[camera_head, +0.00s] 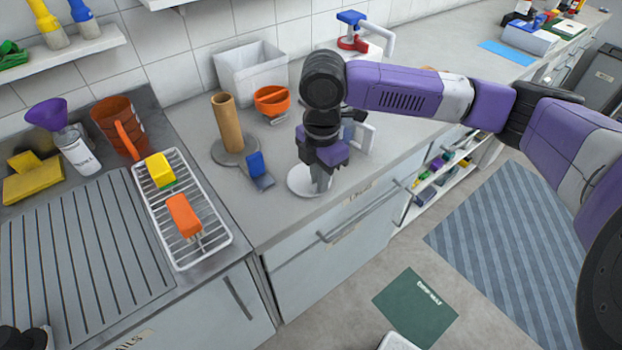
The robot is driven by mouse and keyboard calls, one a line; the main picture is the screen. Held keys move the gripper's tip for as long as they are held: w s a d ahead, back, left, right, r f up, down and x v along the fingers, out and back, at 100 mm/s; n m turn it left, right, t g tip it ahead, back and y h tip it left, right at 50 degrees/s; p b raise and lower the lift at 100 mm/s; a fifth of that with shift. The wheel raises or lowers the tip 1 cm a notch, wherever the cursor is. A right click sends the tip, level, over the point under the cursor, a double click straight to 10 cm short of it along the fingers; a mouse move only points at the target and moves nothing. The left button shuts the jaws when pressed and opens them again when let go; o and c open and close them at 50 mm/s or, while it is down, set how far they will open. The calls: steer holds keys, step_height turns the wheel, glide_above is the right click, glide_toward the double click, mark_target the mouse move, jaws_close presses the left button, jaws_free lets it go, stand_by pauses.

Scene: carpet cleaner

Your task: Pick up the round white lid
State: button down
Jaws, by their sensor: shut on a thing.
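The round white lid (300,181) is on or just above the grey counter, near its front edge, in the head view. My gripper (318,188) points down over the lid and is shut on it at its right side. The fingers and wrist hide part of the lid. I cannot tell whether the lid is clear of the counter.
Left of the lid are a blue scraper (257,168), a brown roll on a stand (228,118) and an orange bowl-like item (272,100). A white bin (250,72) stands behind. A wire rack (205,225) holds sponges and a brush. A drawer handle (345,225) juts out below.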

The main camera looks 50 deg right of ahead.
step_height(320, 180, up, 20)
stand_by(0.6)
stand_by(0.5)
